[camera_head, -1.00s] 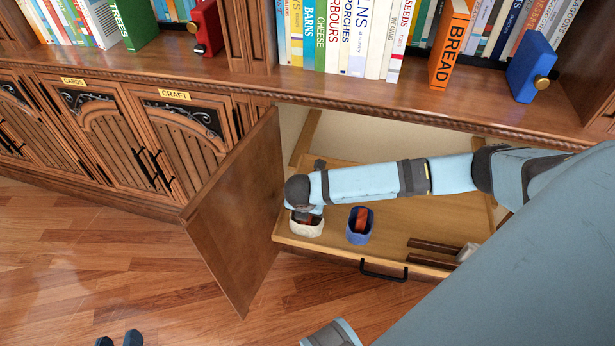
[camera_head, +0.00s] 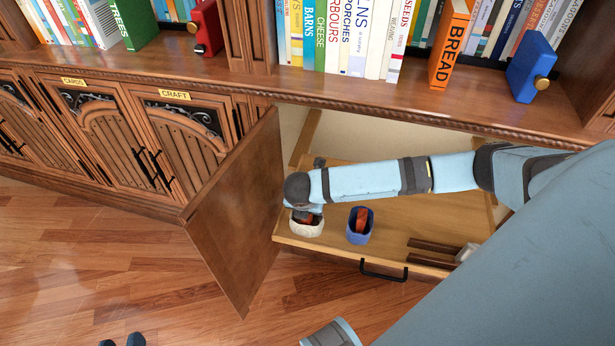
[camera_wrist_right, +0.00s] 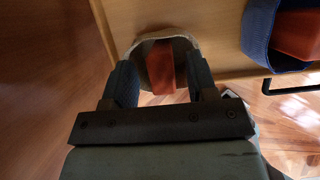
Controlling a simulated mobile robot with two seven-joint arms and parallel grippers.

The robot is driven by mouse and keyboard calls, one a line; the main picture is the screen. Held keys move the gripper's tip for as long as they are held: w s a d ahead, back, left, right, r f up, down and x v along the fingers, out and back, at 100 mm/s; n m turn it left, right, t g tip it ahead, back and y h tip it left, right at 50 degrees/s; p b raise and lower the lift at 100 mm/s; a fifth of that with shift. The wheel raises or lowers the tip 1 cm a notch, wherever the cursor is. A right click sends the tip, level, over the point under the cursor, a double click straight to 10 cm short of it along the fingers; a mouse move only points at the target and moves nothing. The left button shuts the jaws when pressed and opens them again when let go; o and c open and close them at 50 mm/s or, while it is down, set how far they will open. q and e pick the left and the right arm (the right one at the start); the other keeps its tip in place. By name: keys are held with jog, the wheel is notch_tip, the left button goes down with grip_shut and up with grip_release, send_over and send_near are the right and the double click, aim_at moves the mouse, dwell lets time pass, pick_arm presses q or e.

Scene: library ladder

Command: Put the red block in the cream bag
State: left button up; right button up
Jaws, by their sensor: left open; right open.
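The cream bag (camera_head: 308,231) stands at the front left of the pulled-out drawer (camera_head: 405,215). A red block (camera_wrist_right: 161,68) sits inside its mouth in the right wrist view. My right gripper (camera_wrist_right: 160,64) is at the cream bag, its two fingers apart on either side of the block, with gaps showing. In the head view, my right wrist and forearm cover part of the bag. My left gripper (camera_head: 122,341) shows only as two separated fingertips at the bottom edge, open and empty above the floor.
A blue bag (camera_head: 354,237) stands just right of the cream bag, with another red piece (camera_wrist_right: 297,33) in it. An open cabinet door (camera_head: 235,215) is left of the drawer. Dark bars (camera_head: 433,253) lie at the drawer's right. The shelf edge runs above the arm.

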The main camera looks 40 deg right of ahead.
jog(key=p+v, duration=0.1)
jog(key=v, duration=0.3)
jog(key=shift+r, duration=0.4)
jog(key=p+v, duration=0.2)
jog(key=v, duration=0.4)
jog(key=s+a+m+t+y, duration=0.1)
jog(key=s+a+m+y, duration=0.3)
jog(key=a, duration=0.5)
jog(key=s+a+m+t+y, duration=0.1)
jog(key=s+a+m+y, duration=0.35)
jog(key=a, duration=0.45)
pick_arm(q)
jog(key=f, duration=0.1)
jog(key=s+a+f+g, duration=0.1)
jog(key=a+f+g+y, duration=0.1)
jog(key=shift+s+f, duration=0.1)
jog(key=shift+s, duration=0.25)
pick_arm(e)
jog(key=s+d+r+m+t, duration=0.2)
jog(key=s+d+m+t, duration=0.3)
jog(key=m, duration=1)
jog(key=shift+s+d+r+t+h, duration=0.35)
jog(key=shift+s+d+t, duration=0.05)
jog(key=shift+d+t, duration=0.6)
pick_arm(q)
jog(key=shift+a, duration=0.1)
